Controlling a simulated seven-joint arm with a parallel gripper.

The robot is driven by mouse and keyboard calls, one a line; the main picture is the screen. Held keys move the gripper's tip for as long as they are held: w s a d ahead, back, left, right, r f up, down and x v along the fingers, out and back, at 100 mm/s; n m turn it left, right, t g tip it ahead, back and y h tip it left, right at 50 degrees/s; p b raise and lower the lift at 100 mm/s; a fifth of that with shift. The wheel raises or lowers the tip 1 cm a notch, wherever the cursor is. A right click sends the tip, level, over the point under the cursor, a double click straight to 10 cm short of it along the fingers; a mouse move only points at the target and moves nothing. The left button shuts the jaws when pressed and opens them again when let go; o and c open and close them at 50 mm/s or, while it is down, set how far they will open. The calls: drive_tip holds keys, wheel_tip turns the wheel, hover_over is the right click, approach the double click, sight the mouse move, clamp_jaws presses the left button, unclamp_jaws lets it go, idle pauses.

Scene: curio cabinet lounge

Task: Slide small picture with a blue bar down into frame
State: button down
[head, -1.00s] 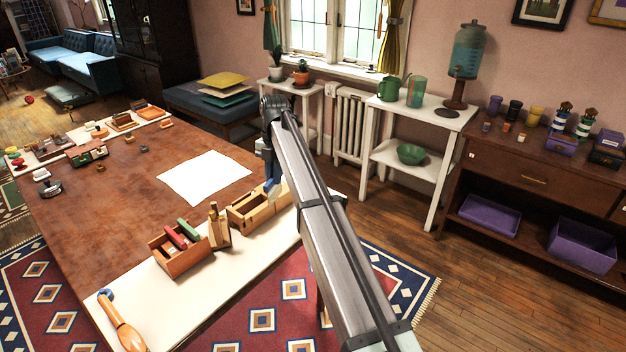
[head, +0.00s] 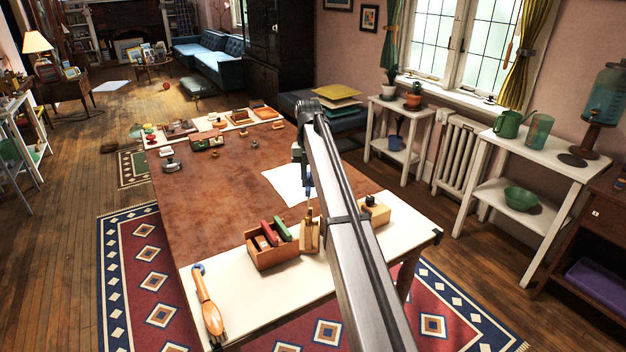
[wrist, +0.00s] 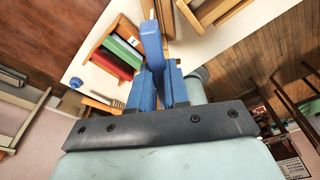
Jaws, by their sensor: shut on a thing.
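My gripper (wrist: 159,88) is shut on the blue bar (wrist: 151,42) of the small picture, which stands out past the blue fingertips in the wrist view. The picture itself is too thin or hidden to make out. In the head view my gripper (head: 308,187) points down above the near end of the table, partly behind my arm. A narrow upright wooden piece (head: 308,238), apparently the frame, stands just below it. I cannot tell whether the picture touches it or is in its slot.
A wooden box with red and green blocks (head: 270,248) stands close left of the frame. Another wooden box (head: 376,211) stands to the right, partly behind my arm. A brush (head: 209,304) lies at the front left. White paper (head: 285,184) lies behind; brown tabletop (head: 215,200) is clear on the left.

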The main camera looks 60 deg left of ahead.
drive_tip(key=shift+f, duration=0.15)
drive_tip(key=shift+f, duration=2.35)
wheel_tip(320, 180, down, 7)
idle(2.8)
drive_tip(key=c, duration=1)
unclamp_jaws()
drive_tip(key=shift+c, duration=0.2)
drive_tip(key=r, duration=0.4)
drive_tip(key=a+r, duration=0.1)
drive_tip(key=r, duration=0.4)
drive_tip(key=w+r, duration=0.1)
drive_tip(key=r, duration=0.3)
drive_tip(key=shift+a+r, duration=0.35)
